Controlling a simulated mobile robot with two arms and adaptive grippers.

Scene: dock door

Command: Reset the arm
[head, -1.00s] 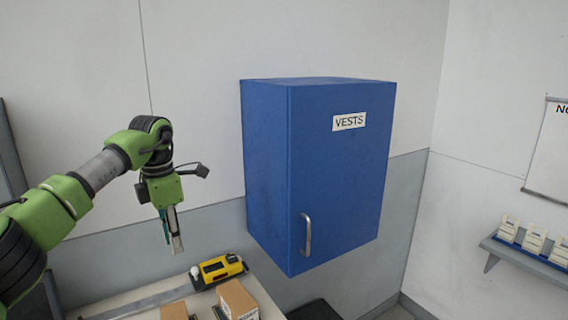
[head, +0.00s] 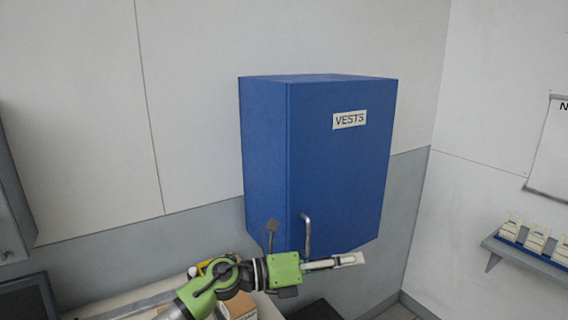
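My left arm comes in low from the bottom left, and its green and black gripper (head: 350,260) points to the right. It shows below and in front of the handle of the blue wall cabinet, overlapping the cabinet's lower edge in the picture. Its fingers are seen nearly edge-on, so I cannot tell whether they are open or shut. Nothing shows held at the tips. My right gripper is not in view.
The blue cabinet (head: 340,175) labelled VESTS hangs shut on the wall, with a metal handle (head: 307,234). A counter (head: 110,302) below holds a box (head: 240,306), partly hidden by my arm. A shelf (head: 530,257) with small boxes is at right.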

